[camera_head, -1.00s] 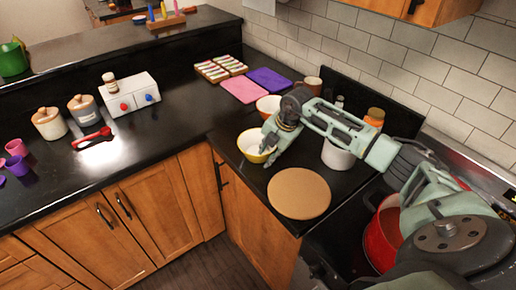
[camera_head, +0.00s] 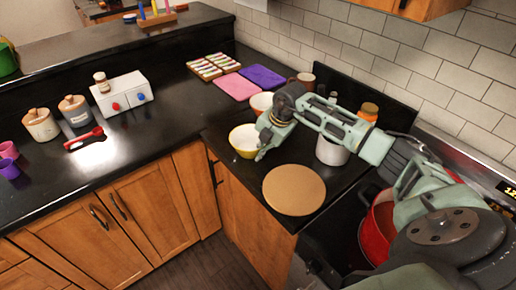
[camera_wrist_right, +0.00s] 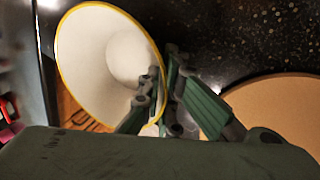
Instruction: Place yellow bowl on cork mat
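The yellow bowl (camera_head: 243,141), white inside, is on the dark counter near its front edge, left of and behind the cork mat (camera_head: 294,190). Whether its base touches the counter I cannot tell. The mat is round, tan and bare. My right gripper (camera_head: 262,143) is at the bowl's right rim. In the right wrist view, the yellow bowl (camera_wrist_right: 95,60) fills the left side and its rim passes between the close fingertips of my right gripper (camera_wrist_right: 161,72), one inside and one outside. The cork mat (camera_wrist_right: 275,105) shows at right. My left gripper is not in view.
An orange bowl (camera_head: 261,103) stands behind the yellow bowl. A pale pot (camera_head: 331,151) stands behind the mat, and a red pot (camera_head: 376,232) is to its right. Pink (camera_head: 237,87) and purple (camera_head: 263,76) boards lie farther back.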

